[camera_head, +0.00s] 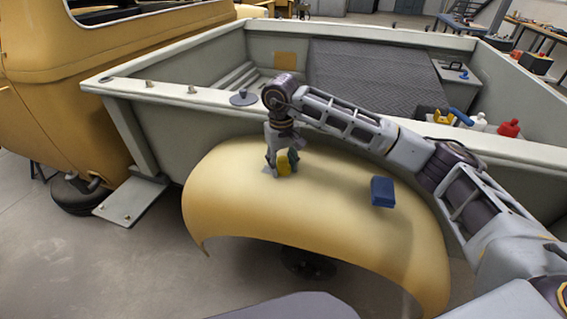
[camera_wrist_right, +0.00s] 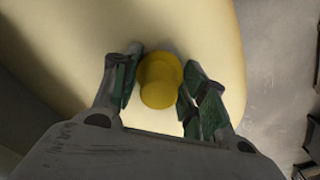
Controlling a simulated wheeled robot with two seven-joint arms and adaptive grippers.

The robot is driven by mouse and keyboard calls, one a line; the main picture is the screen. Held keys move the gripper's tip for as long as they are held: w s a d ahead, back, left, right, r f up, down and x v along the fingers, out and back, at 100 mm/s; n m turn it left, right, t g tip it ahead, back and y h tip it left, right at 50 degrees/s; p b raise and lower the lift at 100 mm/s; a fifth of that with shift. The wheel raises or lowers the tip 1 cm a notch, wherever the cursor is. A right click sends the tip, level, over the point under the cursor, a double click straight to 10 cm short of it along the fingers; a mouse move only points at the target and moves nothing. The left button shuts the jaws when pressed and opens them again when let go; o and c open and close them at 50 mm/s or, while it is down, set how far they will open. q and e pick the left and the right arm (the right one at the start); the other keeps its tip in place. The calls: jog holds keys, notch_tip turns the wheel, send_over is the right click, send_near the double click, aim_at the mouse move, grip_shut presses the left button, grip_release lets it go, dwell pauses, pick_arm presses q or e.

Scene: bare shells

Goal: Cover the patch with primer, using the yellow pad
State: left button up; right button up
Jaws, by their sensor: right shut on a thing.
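My right gripper (camera_head: 283,168) is over the upper part of the yellow fender (camera_head: 330,200), pointing down. It is shut on the yellow pad (camera_head: 284,163), which is at or very near the fender surface. In the right wrist view the round yellow pad (camera_wrist_right: 160,82) sits between the two green-lined fingers (camera_wrist_right: 158,98), with the pale fender behind it. A small greyish area shows beside the fingertips in the head view; I cannot tell whether it is the patch or shadow. My left gripper is not in view.
A blue block (camera_head: 382,192) rests on the fender to the right. A grey knobbed disc (camera_head: 243,98) lies on the truck-bed rail (camera_head: 190,92). A yellow item (camera_head: 443,116), a white bottle (camera_head: 478,122) and a red bottle (camera_head: 508,128) stand by the bed's right side.

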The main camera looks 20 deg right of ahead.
aim_at(279, 180)
jog(key=shift+s+a+f+b, duration=0.1)
jog(key=shift+s+a+b, duration=0.15)
jog(key=shift+s+a, duration=0.3)
jog(key=shift+s+a+f+b, duration=0.1)
jog(key=shift+s+a+b, duration=0.2)
jog(key=shift+s, duration=0.45)
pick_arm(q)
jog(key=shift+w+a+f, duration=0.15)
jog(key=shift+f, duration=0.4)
pick_arm(e)
jog(key=shift+s+a, duration=0.1)
jog(key=shift+s, duration=0.05)
jog(key=shift+w+a+r, duration=0.1)
jog(key=shift+w+a, duration=0.6)
jog(key=shift+a, duration=0.35)
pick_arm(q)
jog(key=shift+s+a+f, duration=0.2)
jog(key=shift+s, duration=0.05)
pick_arm(e)
jog(key=shift+w+d, duration=0.1)
jog(key=shift+w, duration=0.05)
